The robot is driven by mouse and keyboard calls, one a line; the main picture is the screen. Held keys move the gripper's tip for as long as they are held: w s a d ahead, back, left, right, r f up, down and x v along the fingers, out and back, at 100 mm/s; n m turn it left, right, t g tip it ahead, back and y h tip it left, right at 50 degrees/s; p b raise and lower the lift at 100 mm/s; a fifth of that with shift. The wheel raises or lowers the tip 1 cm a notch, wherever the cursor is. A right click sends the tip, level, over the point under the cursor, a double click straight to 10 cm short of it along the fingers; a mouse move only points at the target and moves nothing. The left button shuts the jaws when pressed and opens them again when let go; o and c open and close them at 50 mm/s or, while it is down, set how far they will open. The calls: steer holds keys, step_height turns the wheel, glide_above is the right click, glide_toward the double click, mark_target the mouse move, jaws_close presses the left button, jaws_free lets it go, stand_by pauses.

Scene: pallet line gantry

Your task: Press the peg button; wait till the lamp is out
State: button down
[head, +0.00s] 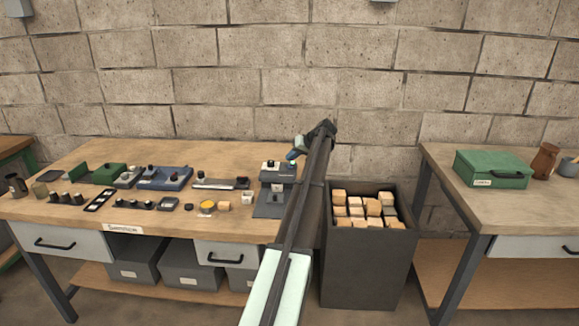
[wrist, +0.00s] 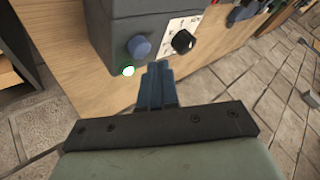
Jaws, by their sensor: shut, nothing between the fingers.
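A dark grey box (wrist: 120,22) carries a blue round peg-like button (wrist: 138,46), a black knob (wrist: 183,41) on a white dial plate and a small round lamp (wrist: 127,71).
The wooden workbench (head: 150,222) holds several small parts and devices left of the grey device. A dark bin (head: 365,262) of wooden blocks stands right of my arm. A second table (head: 470,205) with a green case (head: 492,168) is farther right.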

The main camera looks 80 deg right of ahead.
steer(key=shift+r, duration=2.5)
